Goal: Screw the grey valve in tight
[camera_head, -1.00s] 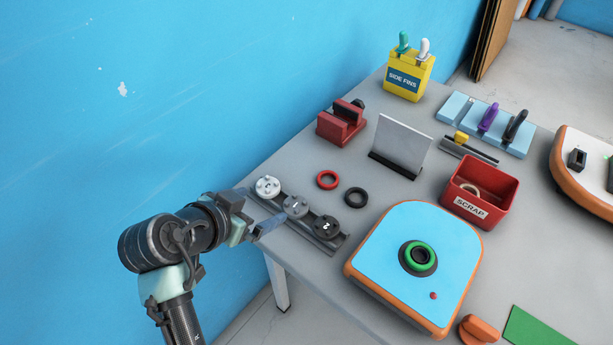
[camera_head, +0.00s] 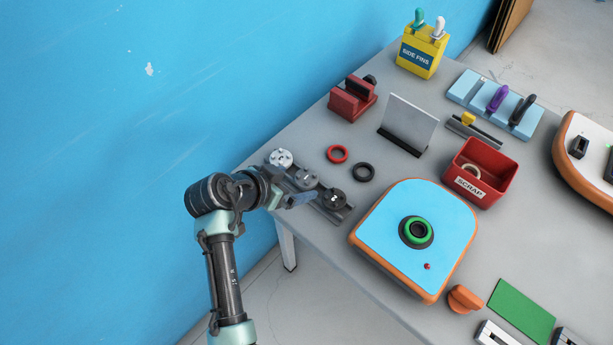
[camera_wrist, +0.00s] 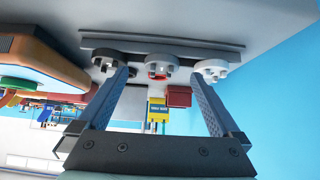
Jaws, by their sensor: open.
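The grey valve (camera_head: 305,179) is the middle one of three round lugged valves in a dark rail rack (camera_head: 346,213) at the table's left edge. It also shows in the wrist view (camera_wrist: 158,62). My gripper (camera_wrist: 160,78) is open and empty. In the wrist view, its fingers frame the grey valve, apart from it. The blue board (camera_head: 395,206) with orange edge has a green ring (camera_head: 417,232) around a dark centre.
A red ring (camera_head: 337,154) and a black ring (camera_head: 364,172) lie behind the rack. An upright grey plate (camera_head: 408,122), a red scrap bin (camera_head: 500,181) and a red clamp block (camera_head: 352,99) stand farther back. The blue wall (camera_head: 150,150) is close on the left.

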